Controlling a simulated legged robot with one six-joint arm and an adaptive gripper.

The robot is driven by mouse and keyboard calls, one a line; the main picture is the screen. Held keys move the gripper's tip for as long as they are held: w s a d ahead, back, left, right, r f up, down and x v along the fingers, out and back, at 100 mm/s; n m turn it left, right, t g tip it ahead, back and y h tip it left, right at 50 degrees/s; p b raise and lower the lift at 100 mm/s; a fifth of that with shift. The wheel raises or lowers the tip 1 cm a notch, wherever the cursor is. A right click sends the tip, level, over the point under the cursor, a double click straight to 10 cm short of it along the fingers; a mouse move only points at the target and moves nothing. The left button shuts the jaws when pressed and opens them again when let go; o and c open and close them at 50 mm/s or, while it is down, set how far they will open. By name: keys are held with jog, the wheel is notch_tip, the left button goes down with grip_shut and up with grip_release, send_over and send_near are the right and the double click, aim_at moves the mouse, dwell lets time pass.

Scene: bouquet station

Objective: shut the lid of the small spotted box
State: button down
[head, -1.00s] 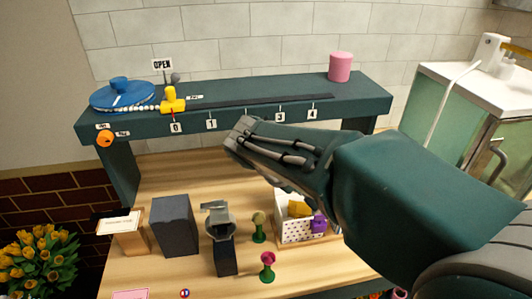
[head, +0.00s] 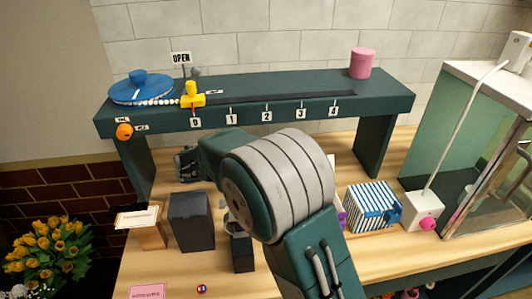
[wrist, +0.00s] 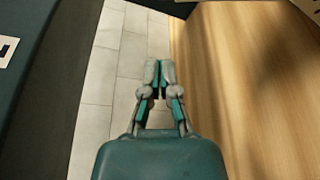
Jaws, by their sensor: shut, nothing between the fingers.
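The small spotted box is almost wholly hidden behind my arm in the head view. Only a purple part at its right side (head: 341,218) shows past the arm, so I cannot tell how its lid stands now. My gripper (head: 187,163) is under the left part of the green shelf, behind the dark grey block and well left of the box. In the wrist view my gripper's fingers (wrist: 158,75) are together and hold nothing. The box is not in the wrist view.
A blue-striped box (head: 372,205) and a white box with a pink knob (head: 423,212) stand right of my arm. A dark grey block (head: 191,220) stands on the wooden bench at left. The green shelf (head: 395,103) spans above, with a yellow slider (head: 193,96).

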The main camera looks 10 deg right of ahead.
jog(key=s+d, duration=0.1)
jog(key=d, duration=0.5)
jog(key=shift+s+r, duration=0.25)
jog(key=shift+r, duration=0.05)
jog(key=shift+s+r, duration=0.1)
